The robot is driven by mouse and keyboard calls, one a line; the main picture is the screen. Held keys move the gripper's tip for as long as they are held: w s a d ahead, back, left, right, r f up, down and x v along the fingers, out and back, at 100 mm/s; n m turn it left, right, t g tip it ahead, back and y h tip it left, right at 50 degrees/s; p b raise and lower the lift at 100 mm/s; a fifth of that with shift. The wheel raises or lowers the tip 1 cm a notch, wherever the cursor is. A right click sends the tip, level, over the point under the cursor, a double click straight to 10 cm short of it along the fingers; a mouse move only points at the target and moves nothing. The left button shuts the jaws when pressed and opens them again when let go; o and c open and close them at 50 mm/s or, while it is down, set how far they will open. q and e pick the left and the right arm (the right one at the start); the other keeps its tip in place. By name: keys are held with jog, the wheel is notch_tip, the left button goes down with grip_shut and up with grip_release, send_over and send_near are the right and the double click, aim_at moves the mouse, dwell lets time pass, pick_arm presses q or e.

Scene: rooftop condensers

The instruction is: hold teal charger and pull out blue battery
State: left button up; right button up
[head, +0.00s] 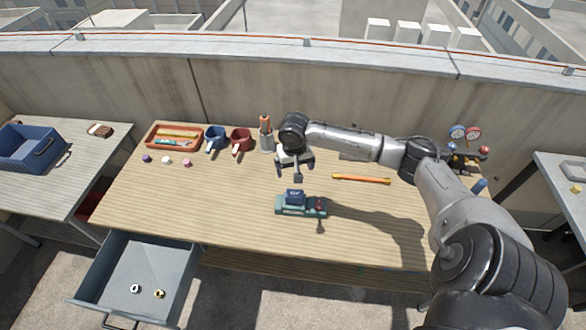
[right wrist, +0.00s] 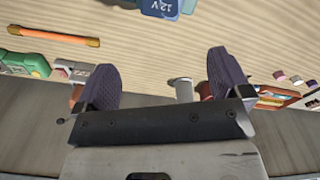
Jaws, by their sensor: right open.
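The teal charger (head: 312,207) lies on the wooden workbench, near the middle. The blue battery (head: 294,196) sits upright on its left part; its "12 V" label shows at the top edge of the right wrist view (right wrist: 160,7). My right gripper (head: 297,174) is above the bench, behind the battery and apart from it. In the right wrist view its two dark fingers (right wrist: 166,80) are spread with nothing between them. My left gripper is not in view.
An orange-yellow stick (head: 361,179) lies right of the charger. An open drawer (head: 135,262) juts out at front left. Bench left of the charger is clear.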

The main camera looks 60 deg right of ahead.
aim_at(294, 193)
jog(key=f+m, duration=0.1)
jog(key=f, duration=0.3)
jog(key=f+m+b, duration=0.1)
jog(key=f+m, duration=0.1)
jog(key=f, duration=0.3)
jog(key=f+m+b, duration=0.1)
jog(key=f, duration=0.3)
jog(key=shift+s+a+f+m, duration=0.2)
jog(key=shift+a+f+m, duration=0.1)
jog(key=shift+a+f, duration=0.1)
jog(key=c, duration=1)
jog(key=o, duration=1)
